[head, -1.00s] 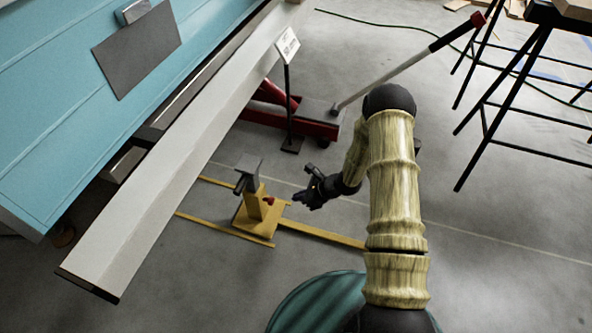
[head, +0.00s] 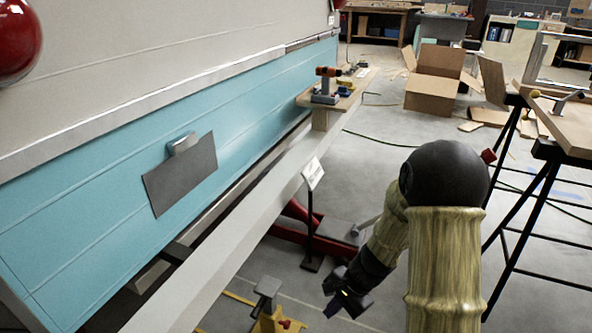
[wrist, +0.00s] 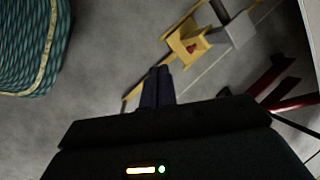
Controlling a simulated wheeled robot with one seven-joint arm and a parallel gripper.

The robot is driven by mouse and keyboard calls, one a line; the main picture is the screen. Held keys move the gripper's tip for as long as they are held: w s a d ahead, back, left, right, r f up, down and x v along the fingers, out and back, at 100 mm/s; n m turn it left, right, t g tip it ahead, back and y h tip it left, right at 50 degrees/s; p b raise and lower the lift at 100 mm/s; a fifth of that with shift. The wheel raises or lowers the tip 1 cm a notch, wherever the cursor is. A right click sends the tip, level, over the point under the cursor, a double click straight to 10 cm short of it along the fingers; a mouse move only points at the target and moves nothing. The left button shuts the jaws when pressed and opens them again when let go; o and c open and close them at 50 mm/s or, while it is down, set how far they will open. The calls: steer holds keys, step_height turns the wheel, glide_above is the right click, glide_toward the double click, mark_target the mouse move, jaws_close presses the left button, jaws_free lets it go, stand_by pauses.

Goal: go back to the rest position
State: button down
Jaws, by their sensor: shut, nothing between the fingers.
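My gripper (head: 343,300) is low in the middle of the head view, with its dark fingers over the concrete floor. In the wrist view my gripper (wrist: 157,72) has its two fingers together, and nothing shows between them. It is apart from the yellow stand (head: 272,322), which is just to its left at the bottom of the head view. The yellow stand (wrist: 188,45) also shows at the top of the wrist view, beyond the fingertips, with a grey head and a red knob.
The blue and cream camper side (head: 90,200) and a long pale beam (head: 235,250) run along the left. A red jack (head: 290,232) and a small sign (head: 312,173) stand near my gripper. A black trestle (head: 510,240) is at right. A cardboard box (head: 435,80) lies far back.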

steer(key=s+d+r+n+t+h+p, duration=0.1)
steer(key=s+d+r+n+h+p, duration=0.25)
steer(key=r, duration=0.55)
steer(key=s+d+r+n+t+h+p, duration=0.1)
steer(key=s+d+r+n+t+p, duration=0.15)
steer(key=s+r+n, duration=0.5)
step_height(320, 180, up, 40)
steer(key=w+m+p, duration=0.1)
steer(key=w+p, duration=0.1)
steer(key=p, duration=3.5)
steer(key=shift+d+g, duration=0.15)
steer(key=shift+g, duration=0.3)
steer(key=shift+f, duration=0.15)
